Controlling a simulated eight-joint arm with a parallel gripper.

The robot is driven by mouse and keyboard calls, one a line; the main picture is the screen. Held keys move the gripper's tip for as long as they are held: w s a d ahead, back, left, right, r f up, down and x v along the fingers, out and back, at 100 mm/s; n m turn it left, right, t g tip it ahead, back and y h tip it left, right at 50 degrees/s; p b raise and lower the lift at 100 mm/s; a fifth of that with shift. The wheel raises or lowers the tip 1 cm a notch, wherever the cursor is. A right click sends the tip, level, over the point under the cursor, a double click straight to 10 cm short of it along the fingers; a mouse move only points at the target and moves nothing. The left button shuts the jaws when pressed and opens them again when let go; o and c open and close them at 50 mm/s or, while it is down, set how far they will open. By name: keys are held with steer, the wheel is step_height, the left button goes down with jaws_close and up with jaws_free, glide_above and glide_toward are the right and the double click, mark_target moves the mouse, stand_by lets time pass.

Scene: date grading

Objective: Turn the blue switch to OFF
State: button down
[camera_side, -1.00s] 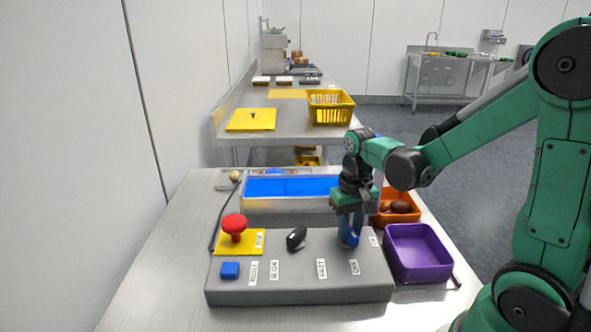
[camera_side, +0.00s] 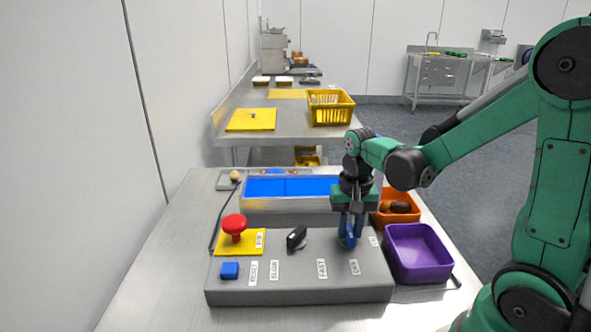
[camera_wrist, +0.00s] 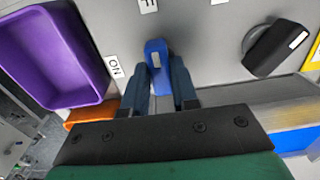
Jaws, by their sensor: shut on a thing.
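The blue switch (camera_side: 349,241) stands at the right end of the grey control panel (camera_side: 300,292). In the wrist view the blue switch (camera_wrist: 156,52) is a narrow handle with a pale mark at its end towards the partly cut-off OFF label (camera_wrist: 148,5). The ON label (camera_wrist: 114,66) lies to its left there. In the side view the OFF label (camera_side: 354,268) is just in front of the switch. My gripper (camera_side: 350,236) points down and is shut on the switch. In the wrist view the fingers of my gripper (camera_wrist: 172,88) flank the handle.
A black knob (camera_side: 296,238) and a red button (camera_side: 234,225) stand left of the switch, with a blue button (camera_side: 230,270) at front left. A purple bin (camera_side: 418,270) is close on the right. An orange bin (camera_side: 384,219) with dates is behind it.

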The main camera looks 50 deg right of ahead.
mark_target(349, 231)
steer(key=c, duration=0.7)
jaws_free()
steer(key=shift+r, duration=2.85)
steer(key=shift+a, duration=0.1)
steer(key=shift+s+a+r+n+t, duration=0.1)
steer(key=shift+a+r+n+t, duration=0.25)
steer(key=shift+a+n+t, duration=1)
steer(key=shift+s+a+r+n+t, duration=0.1)
steer(key=shift+a+r+n+t, duration=0.3)
steer(key=shift+a+n+t, duration=0.9)
steer(key=shift+s+a+r+n+t, duration=0.1)
steer(key=shift+a+r+n+t, duration=0.25)
steer(key=shift+a+n+t, duration=1)
